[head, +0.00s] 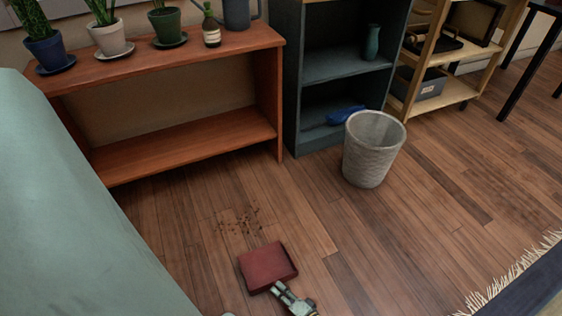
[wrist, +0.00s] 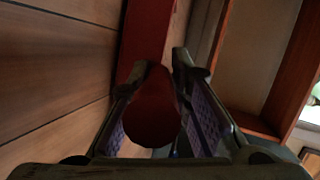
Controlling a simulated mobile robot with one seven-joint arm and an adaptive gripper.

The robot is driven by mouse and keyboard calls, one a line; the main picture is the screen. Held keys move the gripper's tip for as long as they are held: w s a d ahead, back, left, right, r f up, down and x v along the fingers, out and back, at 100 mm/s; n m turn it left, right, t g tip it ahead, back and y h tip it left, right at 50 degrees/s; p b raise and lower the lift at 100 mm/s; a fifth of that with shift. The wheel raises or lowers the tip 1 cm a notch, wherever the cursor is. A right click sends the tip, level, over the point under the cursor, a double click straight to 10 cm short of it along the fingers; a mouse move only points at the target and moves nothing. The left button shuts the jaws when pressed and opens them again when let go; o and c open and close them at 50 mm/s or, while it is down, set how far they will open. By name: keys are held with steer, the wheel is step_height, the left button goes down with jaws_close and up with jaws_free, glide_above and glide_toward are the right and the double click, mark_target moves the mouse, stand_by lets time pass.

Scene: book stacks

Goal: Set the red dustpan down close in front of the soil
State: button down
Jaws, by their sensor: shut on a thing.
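The red dustpan (head: 267,267) is at the lower middle of the head view, its pan toward the soil. My gripper (head: 291,295) is shut on the dustpan's handle at the near side. In the wrist view the red handle (wrist: 153,110) sits between the two fingers of my gripper (wrist: 166,75), with the red pan (wrist: 146,32) beyond it. The soil (head: 239,220) is a scatter of dark crumbs on the wooden floor, just beyond the pan in the head view. I cannot tell whether the pan touches the floor.
A grey wastebasket (head: 371,150) stands to the right. A reddish wooden shelf (head: 180,146) with potted plants and a dark bookcase (head: 292,90) stand behind. A pale green surface (head: 70,200) fills the left. A fringed rug (head: 530,285) lies at lower right. Floor between is clear.

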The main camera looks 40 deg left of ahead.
steer(key=shift+f, duration=0.2)
steer(key=shift+f, duration=0.15)
steer(key=c, duration=1.5)
jaws_free()
steer(key=shift+o, duration=0.2)
steer(key=shift+d+r, duration=0.25)
steer(key=shift+d, duration=0.05)
steer(key=w+p+v, duration=0.1)
steer(key=v, duration=1)
steer(key=shift+s+d, duration=0.2)
steer(key=shift+s, duration=0.3)
